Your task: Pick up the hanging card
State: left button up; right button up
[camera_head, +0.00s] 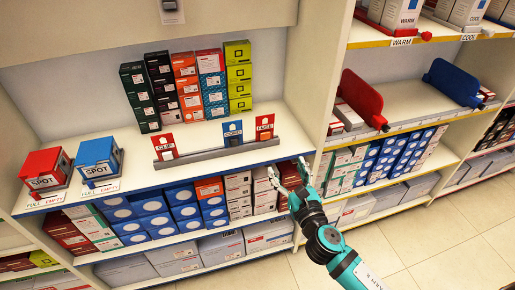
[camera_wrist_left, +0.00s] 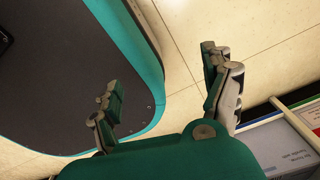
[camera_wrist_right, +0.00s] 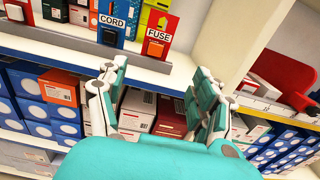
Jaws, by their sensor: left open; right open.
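Three cards stand in a grey rail (camera_head: 212,153) on the shelf: a red card (camera_head: 165,147) at left, a blue CORD card (camera_head: 232,133) and a red FUSE card (camera_head: 264,127) at right. I cannot tell which one is the hanging card. The CORD card (camera_wrist_right: 112,24) and FUSE card (camera_wrist_right: 159,36) also show in the right wrist view, beyond the fingers. My right gripper (camera_head: 288,168) is open and empty, in front of the shelf edge, below and right of the FUSE card. My left gripper (camera_wrist_left: 160,78) is open and empty over the floor, outside the head view.
Colourful box stacks (camera_head: 187,84) stand behind the rail. Red (camera_head: 46,169) and blue (camera_head: 99,159) SPOT boxes sit at left. Packed boxes (camera_head: 187,213) fill the shelf below. A shelf divider (camera_head: 308,75) rises right of the rail. The tiled floor (camera_head: 430,235) is clear at right.

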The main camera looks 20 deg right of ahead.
send_near(266, 133)
jog(key=w, duration=0.5)
jog(key=shift+w+d+f+p, duration=0.2)
jog(key=shift+w+d+p, duration=0.1)
jog(key=shift+p, duration=0.05)
jog(key=shift+w, duration=0.5)
jog(key=w, duration=0.4)
jog(key=shift+w+a+r, duration=0.1)
jog(key=shift+w+a, duration=0.05)
jog(key=shift+a, duration=0.25)
jog(key=shift+w, duration=0.4)
pick_arm(q)
jog(key=shift+w+d+r, duration=0.1)
jog(key=shift+w+r, duration=0.05)
jog(key=shift+w, duration=0.35)
jog(key=shift+w+r, duration=0.15)
jog(key=shift+w, duration=0.35)
pick_arm(e)
jog(key=shift+s, duration=0.1)
jog(key=c, duration=0.8)
pick_arm(q)
jog(key=shift+s, duration=0.1)
pick_arm(e)
jog(key=shift+o, duration=0.2)
